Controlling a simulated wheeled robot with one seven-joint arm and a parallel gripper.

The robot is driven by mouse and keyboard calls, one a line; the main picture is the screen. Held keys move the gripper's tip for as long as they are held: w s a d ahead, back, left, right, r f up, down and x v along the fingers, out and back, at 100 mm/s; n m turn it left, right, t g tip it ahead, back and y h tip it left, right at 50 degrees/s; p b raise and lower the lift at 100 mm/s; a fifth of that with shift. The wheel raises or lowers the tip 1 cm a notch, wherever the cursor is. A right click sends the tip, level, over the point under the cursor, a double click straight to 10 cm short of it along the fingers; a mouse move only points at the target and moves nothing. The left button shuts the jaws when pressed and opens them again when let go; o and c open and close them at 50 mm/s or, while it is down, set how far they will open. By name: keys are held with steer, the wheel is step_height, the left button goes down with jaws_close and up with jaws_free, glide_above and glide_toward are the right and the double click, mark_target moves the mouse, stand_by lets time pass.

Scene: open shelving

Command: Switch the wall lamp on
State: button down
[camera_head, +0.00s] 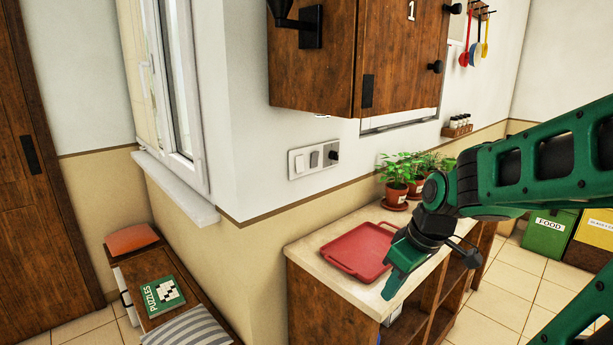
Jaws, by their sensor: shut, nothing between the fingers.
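A black wall lamp (302,22) is mounted on the side of the wooden wall cabinet at the top, and its upper part is cut off by the frame. A wall plate (299,164) with a light switch, a grey rocker (315,158) and a black round knob (333,155) sits on the white wall below the cabinet. Whether the lamp is lit cannot be told. My gripper (391,291) is shut and empty. It points down over the front of the shelf top, to the right of and below the wall plate, well apart from it.
A red tray (357,252) lies on the shelf top (314,247), beside my gripper. Potted plants (398,181) stand behind it, near my arm. The wooden cabinet (395,62) overhangs the wall plate. A window (177,85) and a low bench (148,268) are at left.

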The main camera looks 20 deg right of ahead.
steer(key=w+a+r+n+t+y, duration=0.1)
steer(key=w+r+n+t, duration=0.2)
steer(key=w+n, duration=0.25)
steer(key=w+r+n+t+y, duration=0.2)
steer(key=w+r+n+t, duration=0.1)
steer(key=w+n, duration=0.3)
steer(key=w+a+r+n+t+y, duration=0.1)
steer(key=w+r+n+t, duration=0.25)
steer(key=w, duration=0.35)
steer(key=w+d+r+n+t, duration=0.3)
steer(key=r, duration=0.3)
steer(key=shift+r+n, duration=0.25)
steer(key=shift+n, duration=0.05)
